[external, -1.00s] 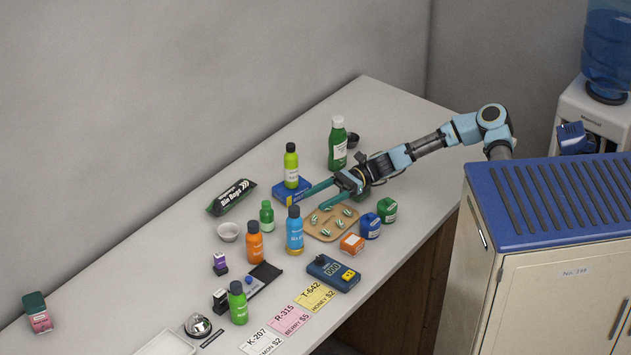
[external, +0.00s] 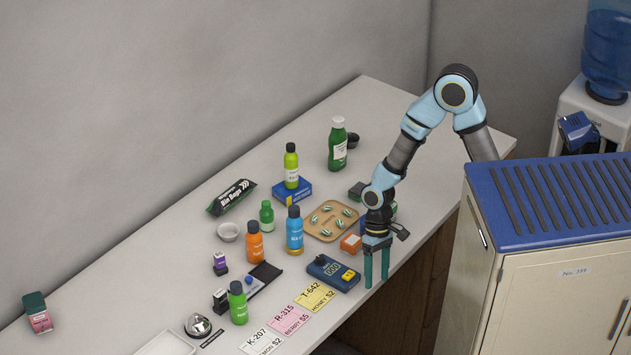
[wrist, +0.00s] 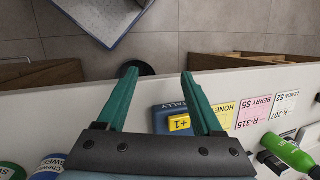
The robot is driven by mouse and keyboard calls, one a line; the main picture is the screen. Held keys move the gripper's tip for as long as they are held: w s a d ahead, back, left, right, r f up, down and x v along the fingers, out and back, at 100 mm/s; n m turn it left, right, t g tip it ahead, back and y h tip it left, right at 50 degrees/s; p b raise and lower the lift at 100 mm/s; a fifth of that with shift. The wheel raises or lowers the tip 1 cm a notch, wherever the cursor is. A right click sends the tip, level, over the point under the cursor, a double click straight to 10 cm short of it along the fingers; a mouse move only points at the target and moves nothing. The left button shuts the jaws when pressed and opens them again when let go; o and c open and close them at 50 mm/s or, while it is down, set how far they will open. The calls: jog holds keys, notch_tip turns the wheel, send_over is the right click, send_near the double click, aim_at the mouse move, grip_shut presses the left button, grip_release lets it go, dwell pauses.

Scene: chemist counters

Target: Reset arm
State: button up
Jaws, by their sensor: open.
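My gripper (external: 376,268) points straight down near the front edge of the counter (external: 395,290), just right of the blue tally counter (external: 333,273). Its two green fingers are apart with nothing between them. In the wrist view my gripper (wrist: 158,88) shows the same gap, over the counter edge and floor. The tally counter's yellow button (wrist: 180,124) shows partly behind one finger there. My arm rises from the gripper to a high bent elbow.
A wooden tray (external: 322,234) with several striped capsules lies behind the gripper. An orange box (external: 351,243), a blue bottle (external: 295,231) and a green bottle (external: 337,145) stand nearby. Price cards (external: 314,296) lie along the front. A blue-topped cabinet (external: 550,200) stands right.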

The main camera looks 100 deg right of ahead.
jog(key=s+a+r+n+t+h+b, duration=0.1)
jog(key=s+a+r+n+h+b, duration=0.1)
jog(key=n, duration=0.7)
jog(key=shift+s+a+r+h+b, duration=0.35)
jog(key=shift+a+r+h+b, duration=0.1)
jog(key=shift+a+r+h, duration=0.75)
